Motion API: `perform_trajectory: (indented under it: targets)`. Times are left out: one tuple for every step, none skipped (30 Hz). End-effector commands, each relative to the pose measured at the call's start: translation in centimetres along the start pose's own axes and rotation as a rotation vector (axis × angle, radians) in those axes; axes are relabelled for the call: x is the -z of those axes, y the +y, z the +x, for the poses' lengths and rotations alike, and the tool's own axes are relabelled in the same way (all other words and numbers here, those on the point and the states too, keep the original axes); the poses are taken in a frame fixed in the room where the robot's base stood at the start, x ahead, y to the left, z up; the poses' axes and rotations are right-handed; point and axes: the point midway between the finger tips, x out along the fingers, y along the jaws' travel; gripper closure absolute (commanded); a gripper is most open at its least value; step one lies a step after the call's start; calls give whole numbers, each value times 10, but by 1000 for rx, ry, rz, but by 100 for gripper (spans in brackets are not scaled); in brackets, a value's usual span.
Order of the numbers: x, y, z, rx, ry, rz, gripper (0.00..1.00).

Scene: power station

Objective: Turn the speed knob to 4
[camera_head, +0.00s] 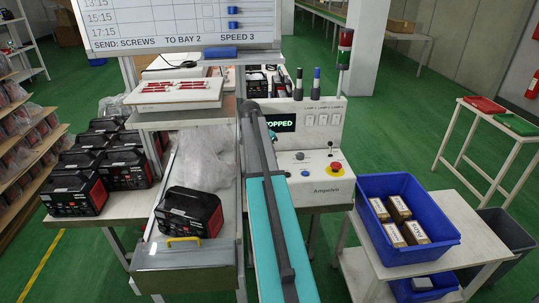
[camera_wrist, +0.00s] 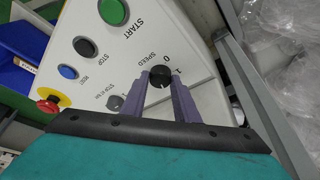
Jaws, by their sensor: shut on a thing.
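The speed knob (camera_wrist: 159,76) is a small black round knob on the white control panel (camera_wrist: 112,58). In the wrist view, the word SPEED and the digits 0 and 1 show beside it; I cannot read which digit it points to. My gripper (camera_wrist: 162,82) has its two grey-purple fingers on either side of the knob, shut on it. In the head view my arm hides the knob and the gripper. The panel shows there too (camera_head: 310,160), with a lit display (camera_head: 281,123) reading "OPPED", its start covered.
A green START button (camera_wrist: 113,11), a black STOP button (camera_wrist: 83,46), a blue button (camera_wrist: 68,72) and a red emergency stop (camera_wrist: 53,98) are near the knob. The whiteboard (camera_head: 180,20) reads SPEED 3. A blue crate (camera_head: 405,200) with boxes stands right of the panel.

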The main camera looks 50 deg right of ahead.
Motion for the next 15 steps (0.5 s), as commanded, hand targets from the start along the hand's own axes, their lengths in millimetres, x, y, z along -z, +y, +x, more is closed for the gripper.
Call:
perform_trajectory:
  targets:
    - [2, 2, 0, -4, 4, 2, 95]
    - [2, 2, 0, -4, 4, 2, 95]
    - [2, 2, 0, -4, 4, 2, 95]
    - [2, 2, 0, -4, 4, 2, 95]
    - [2, 2, 0, -4, 4, 2, 95]
    - [2, 2, 0, -4, 3, 2, 95]
    - [2, 2, 0, -4, 3, 1, 95]
    - [2, 2, 0, -4, 3, 1, 95]
    - [2, 2, 0, -4, 3, 1, 71]
    - [2, 2, 0, -4, 3, 1, 66]
    - [2, 2, 0, -4, 3, 1, 61]
    - [2, 2, 0, -3, 3, 0, 55]
    - [1, 2, 0, -3, 3, 0, 55]
    - [1, 1, 0, -3, 2, 0, 55]
    - [1, 1, 0, -2, 2, 0, 55]
